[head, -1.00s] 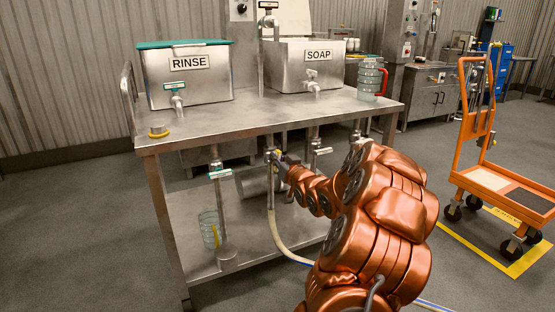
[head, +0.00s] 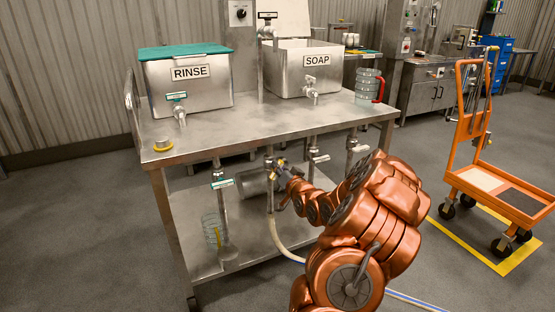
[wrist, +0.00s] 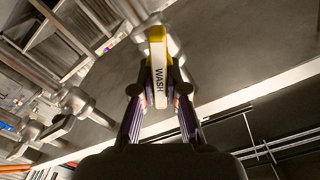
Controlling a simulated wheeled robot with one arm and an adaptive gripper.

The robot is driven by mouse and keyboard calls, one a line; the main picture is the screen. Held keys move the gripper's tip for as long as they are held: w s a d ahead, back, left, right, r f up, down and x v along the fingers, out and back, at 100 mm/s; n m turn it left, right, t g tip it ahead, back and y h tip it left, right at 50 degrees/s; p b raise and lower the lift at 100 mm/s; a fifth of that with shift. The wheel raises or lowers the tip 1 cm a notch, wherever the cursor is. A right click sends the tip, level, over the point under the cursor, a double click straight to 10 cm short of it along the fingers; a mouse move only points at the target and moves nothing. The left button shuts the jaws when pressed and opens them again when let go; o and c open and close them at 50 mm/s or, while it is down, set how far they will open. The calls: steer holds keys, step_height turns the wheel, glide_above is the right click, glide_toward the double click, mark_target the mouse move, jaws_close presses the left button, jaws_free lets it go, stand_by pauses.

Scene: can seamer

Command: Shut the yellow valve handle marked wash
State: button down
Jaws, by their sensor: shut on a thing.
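The yellow valve handle (wrist: 157,34) has a white label reading WASH and stands between my fingers in the wrist view. My gripper (wrist: 160,92) is shut on it, with one finger against each side. In the head view my gripper (head: 281,168) is under the steel table, at the pipe above the pale hose. There the handle is small and mostly hidden by my gripper, so its exact angle to the pipe is hard to tell.
The steel table (head: 235,133) carries the RINSE tank (head: 190,90) and SOAP tank (head: 305,75). Beside my gripper are other valve pipes, one with a green-labelled handle (head: 223,183). A hose (head: 285,245) runs to the floor. An orange cart (head: 500,195) stands right.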

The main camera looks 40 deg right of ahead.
steer(key=shift+d+r+m+p, duration=0.1)
steer(key=shift+r+m+p, duration=0.05)
steer(key=shift+m+p, duration=1.05)
steer(key=shift+f, duration=0.2)
steer(key=c, duration=1.2)
jaws_free()
steer(key=shift+s, duration=0.1)
steer(key=v, duration=1.2)
steer(key=shift+f, duration=0.1)
